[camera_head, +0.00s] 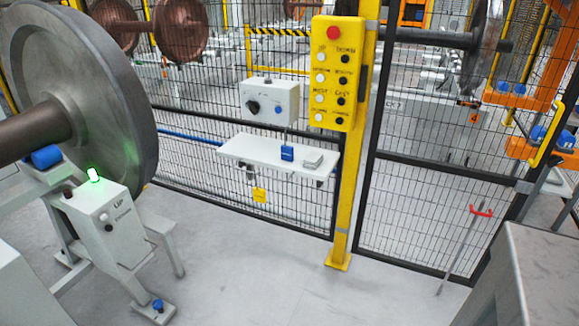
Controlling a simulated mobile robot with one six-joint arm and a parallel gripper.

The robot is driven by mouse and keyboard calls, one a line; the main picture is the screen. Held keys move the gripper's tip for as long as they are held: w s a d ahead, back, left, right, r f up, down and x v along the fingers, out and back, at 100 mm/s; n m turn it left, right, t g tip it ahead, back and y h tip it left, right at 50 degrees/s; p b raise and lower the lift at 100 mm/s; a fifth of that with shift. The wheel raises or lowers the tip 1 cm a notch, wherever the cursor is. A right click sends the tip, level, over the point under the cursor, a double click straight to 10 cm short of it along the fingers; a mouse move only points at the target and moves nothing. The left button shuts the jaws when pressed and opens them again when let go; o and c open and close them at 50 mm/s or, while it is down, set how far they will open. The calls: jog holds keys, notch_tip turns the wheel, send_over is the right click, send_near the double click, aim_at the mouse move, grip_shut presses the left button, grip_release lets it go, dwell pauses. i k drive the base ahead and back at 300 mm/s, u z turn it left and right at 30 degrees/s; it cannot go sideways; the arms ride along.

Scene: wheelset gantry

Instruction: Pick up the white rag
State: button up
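A small folded pale grey-white item (313,160), which looks like the white rag, lies on the right part of a white wall shelf (248,150). It is small in this view, so I cannot be sure of its material. A blue block-like item (287,153) stands on the shelf just left of it, apart from it. My gripper is not in view.
The shelf is against a black mesh fence beside a yellow post (350,185) with a button panel (335,75). A grey control box (268,103) is above. A large wheel (95,90) and stand (105,225) occupy the left. The floor (255,270) before the shelf is clear.

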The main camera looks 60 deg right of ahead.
aim_at(314, 159)
jog(key=z, duration=0.4)
jog(key=k, duration=0.15)
jog(key=u, duration=2.05)
jog(key=k, duration=0.25)
jog(key=u, duration=0.75)
jog(key=k, duration=2.2)
jog(key=z, duration=0.55)
